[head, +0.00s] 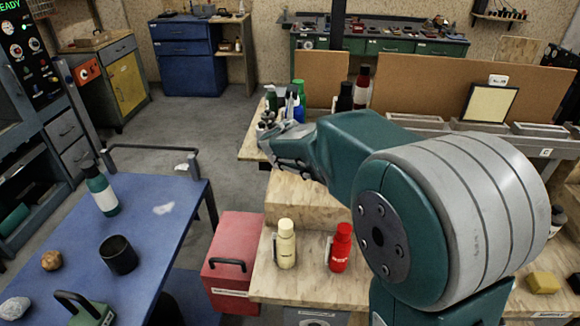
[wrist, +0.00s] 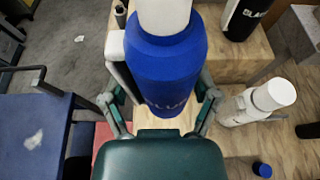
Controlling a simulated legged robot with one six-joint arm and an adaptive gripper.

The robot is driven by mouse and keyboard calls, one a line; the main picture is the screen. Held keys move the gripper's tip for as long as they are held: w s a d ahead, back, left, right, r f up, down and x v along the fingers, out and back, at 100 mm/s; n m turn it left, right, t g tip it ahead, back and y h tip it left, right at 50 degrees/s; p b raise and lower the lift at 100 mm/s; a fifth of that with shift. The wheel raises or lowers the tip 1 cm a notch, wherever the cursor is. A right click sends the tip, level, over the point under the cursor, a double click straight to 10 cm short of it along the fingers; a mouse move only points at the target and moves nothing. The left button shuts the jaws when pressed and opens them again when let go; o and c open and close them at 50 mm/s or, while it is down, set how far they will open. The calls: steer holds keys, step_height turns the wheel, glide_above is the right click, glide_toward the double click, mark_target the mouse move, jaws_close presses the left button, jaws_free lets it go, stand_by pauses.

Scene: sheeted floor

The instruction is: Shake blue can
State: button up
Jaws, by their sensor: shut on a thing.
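The blue can (wrist: 165,75) has a white cap and pale lettering, partly out of sight at the bottom. In the wrist view it stands between the two fingers of my gripper (wrist: 160,112), which are shut on its sides. In the head view my gripper (head: 280,140) reaches out over the far end of the wooden bench. A patch of blue (head: 299,113) shows just behind it, largely hidden, and I cannot tell whether it is the held can.
A yellow bottle (head: 285,243) and a red bottle (head: 341,247) stand on the wooden bench, near a red box (head: 235,262). A blue table (head: 150,225) holds a green bottle (head: 100,190) and a black cup (head: 118,255). A white bottle (wrist: 258,102) stands right of my gripper.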

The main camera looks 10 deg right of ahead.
step_height(320, 180, up, 8)
steer(key=shift+f, duration=0.1)
step_height(320, 180, down, 7)
steer(key=shift+f, duration=0.2)
step_height(320, 180, up, 7)
steer(key=shift+r, duration=0.2)
step_height(320, 180, down, 8)
steer(key=shift+r, duration=0.4)
